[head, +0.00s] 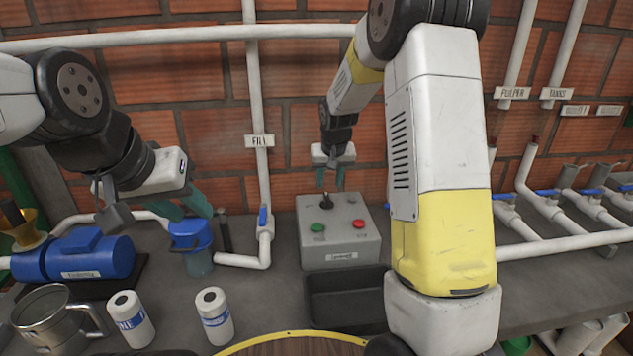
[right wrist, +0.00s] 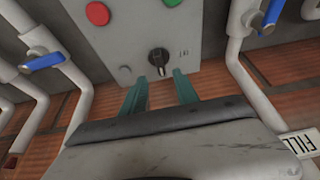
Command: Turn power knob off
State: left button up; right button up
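The power knob is a small black knob (head: 327,201) on top of a grey control box (head: 345,255). In the right wrist view the knob (right wrist: 158,58) sits just beyond the fingertips, in line with the gap between them. My right gripper (head: 330,184) is open, its teal fingers pointing down just above the knob. It also shows in the right wrist view (right wrist: 160,77), where nothing is between the fingers. The knob's exact setting is too small to read. My left gripper (head: 191,213) is open, with its teal fingers above the blue-lidded jar.
A green button (head: 318,228) and a red button (head: 359,224) are on the box. The blue-lidded jar (head: 199,262), two white bottles (head: 214,316), a metal mug (head: 56,318) and a blue motor (head: 88,256) stand left. A dark tray (head: 345,310) lies before the box. Pipes with blue valves flank it.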

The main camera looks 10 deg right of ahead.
aim_at(327, 197)
jog(key=x, duration=0.7)
jog(key=shift+w+f, duration=0.2)
jog(key=shift+f, duration=0.05)
grip_shut()
